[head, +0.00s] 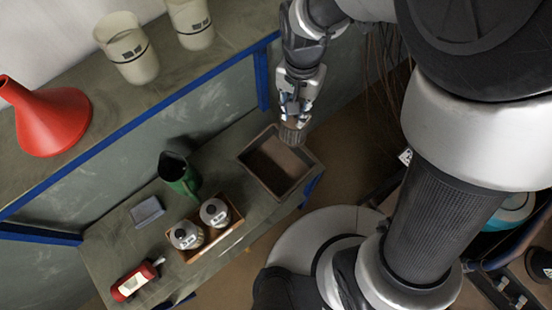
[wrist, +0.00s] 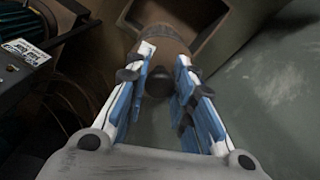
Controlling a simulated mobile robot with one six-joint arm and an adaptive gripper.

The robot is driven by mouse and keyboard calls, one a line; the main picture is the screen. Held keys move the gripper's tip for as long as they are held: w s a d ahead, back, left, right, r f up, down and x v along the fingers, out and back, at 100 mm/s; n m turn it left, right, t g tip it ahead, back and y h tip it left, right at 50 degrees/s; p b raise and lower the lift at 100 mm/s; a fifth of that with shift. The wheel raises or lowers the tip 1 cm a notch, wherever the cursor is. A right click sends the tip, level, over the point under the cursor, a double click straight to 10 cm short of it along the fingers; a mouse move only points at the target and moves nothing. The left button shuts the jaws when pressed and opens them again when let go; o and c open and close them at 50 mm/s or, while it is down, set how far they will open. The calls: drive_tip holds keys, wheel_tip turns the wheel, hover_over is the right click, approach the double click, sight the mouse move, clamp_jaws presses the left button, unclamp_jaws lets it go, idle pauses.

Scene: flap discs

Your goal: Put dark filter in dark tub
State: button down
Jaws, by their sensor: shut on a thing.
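My gripper (head: 292,112) is shut on the dark filter (head: 292,134), a short ribbed dark cylinder, in the head view. The filter hangs at the upper right rim of the dark tub (head: 254,178), an open square box on the bench. I cannot tell how high the filter is above the rim. In the wrist view, the filter (wrist: 166,42) lies between the blue-padded fingers of my gripper (wrist: 162,68), with a dark knob-like end towards me. The tub (wrist: 213,42) shows behind it. The fingers hide part of the filter.
On the bench are a dark green jug (head: 180,174), a small wooden tray (head: 235,222) with two bottles, a grey block (head: 147,211) and a red object (head: 136,281). A red funnel (head: 52,120) and two cream beakers (head: 128,50) stand on the upper shelf.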

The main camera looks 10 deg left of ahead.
drive_tip(key=s+a+m, duration=0.1)
drive_tip(key=s+a, duration=0.3)
wheel_tip(320, 180, down, 18)
drive_tip(key=b, duration=0.6)
drive_tip(key=shift+f, duration=0.2)
drive_tip(key=shift+w, duration=0.1)
drive_tip(key=shift+f, duration=0.25)
drive_tip(key=c, duration=1.4)
unclamp_jaws()
drive_tip(key=shift+o, duration=0.2)
drive_tip(key=shift+r, duration=0.2)
